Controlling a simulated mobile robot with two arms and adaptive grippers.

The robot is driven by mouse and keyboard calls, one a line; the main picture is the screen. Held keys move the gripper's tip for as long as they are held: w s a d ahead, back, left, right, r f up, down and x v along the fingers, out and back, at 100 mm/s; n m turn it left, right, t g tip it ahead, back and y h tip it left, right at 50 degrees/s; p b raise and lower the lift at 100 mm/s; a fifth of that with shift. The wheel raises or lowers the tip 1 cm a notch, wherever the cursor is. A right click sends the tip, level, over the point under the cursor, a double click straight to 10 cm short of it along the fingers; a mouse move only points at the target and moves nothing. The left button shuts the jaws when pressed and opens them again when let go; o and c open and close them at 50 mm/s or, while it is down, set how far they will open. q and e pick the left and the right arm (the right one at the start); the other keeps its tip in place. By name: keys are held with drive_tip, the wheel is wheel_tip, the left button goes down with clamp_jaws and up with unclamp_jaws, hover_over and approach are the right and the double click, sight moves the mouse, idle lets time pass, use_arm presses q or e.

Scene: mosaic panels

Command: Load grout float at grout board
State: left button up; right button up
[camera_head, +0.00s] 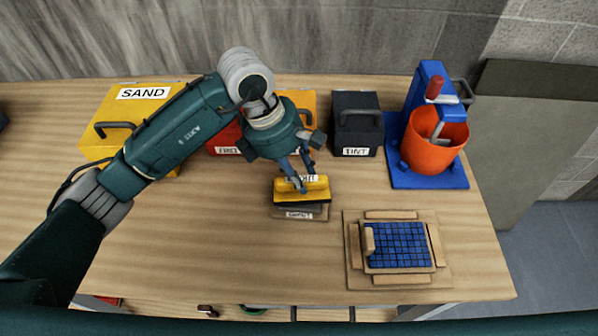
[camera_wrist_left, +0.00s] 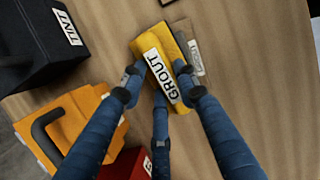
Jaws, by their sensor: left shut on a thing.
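The grout float (camera_head: 315,192) is a yellow block with a dark underside and a white GROUT label, which reads clearly in the left wrist view (camera_wrist_left: 148,44). My left gripper (camera_head: 298,184) is shut on it from above, its blue fingers also around it in the left wrist view (camera_wrist_left: 161,88). The grout board (camera_head: 303,215), a small brownish slab with a white label, lies on the table under the float and mostly hidden by it. Its edge also shows in the left wrist view (camera_wrist_left: 184,32). I cannot tell whether float and board touch. My right gripper is out of view.
A blue mosaic panel (camera_head: 397,245) in a wooden frame lies front right. A blue mixer stand with an orange bucket (camera_head: 433,140) stands back right. A black TINT box (camera_head: 356,125), a red box and yellow boxes, one marked SAND (camera_head: 118,114), line the back. Table left of the float is clear.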

use_arm(q)
drive_tip(key=shift+f+b, duration=0.4)
drive_tip(key=shift+s+f+b, duration=0.1)
drive_tip(key=shift+b, duration=0.25)
idle(2.0)
wheel_tip(320, 180, up, 2)
drive_tip(key=shift+p, duration=0.45)
drive_tip(key=shift+r+p, duration=0.95)
drive_tip(key=shift+r, duration=1.65)
